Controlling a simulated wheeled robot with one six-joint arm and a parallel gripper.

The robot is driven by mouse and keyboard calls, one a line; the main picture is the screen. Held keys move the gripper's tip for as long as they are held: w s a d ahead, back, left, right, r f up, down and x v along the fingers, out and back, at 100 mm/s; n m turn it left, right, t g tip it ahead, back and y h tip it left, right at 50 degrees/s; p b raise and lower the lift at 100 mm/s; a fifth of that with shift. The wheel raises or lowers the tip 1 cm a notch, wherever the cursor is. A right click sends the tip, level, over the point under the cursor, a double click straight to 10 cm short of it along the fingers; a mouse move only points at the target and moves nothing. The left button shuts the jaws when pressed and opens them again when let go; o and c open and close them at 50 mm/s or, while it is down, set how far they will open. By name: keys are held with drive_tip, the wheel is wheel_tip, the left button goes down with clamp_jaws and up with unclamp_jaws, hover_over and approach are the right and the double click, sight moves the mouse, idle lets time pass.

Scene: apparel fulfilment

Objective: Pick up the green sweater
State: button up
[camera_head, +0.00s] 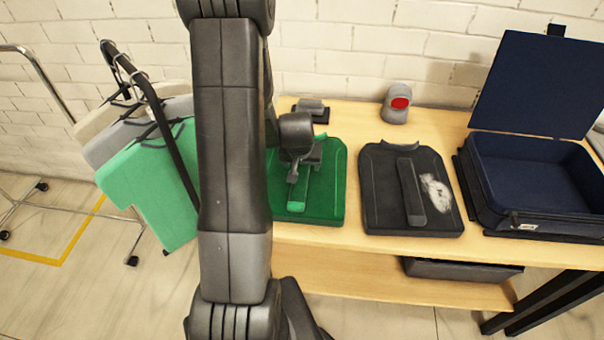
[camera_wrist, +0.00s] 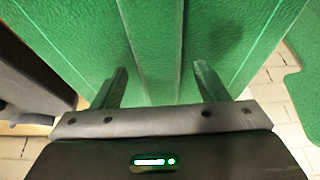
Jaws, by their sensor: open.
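A folded green sweater (camera_head: 331,185) lies flat on the wooden table, partly hidden behind my arm in the head view. A lighter green strip runs down its middle. My gripper (camera_head: 296,185) is over the middle of it, pointing down. In the wrist view the green sweater (camera_wrist: 90,40) fills most of the upper picture. The two fingers of my gripper (camera_wrist: 160,85) are apart, one on each side of the middle strip. I cannot tell whether they touch the cloth.
A folded black garment (camera_head: 380,190) lies right of the green one. An open navy suitcase (camera_head: 535,215) stands at the table's right. A grey-and-red object (camera_head: 397,103) is at the back. Left, a rack holds green (camera_head: 150,185) and grey (camera_head: 108,145) garments.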

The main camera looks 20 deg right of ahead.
clamp_jaws()
idle(0.3)
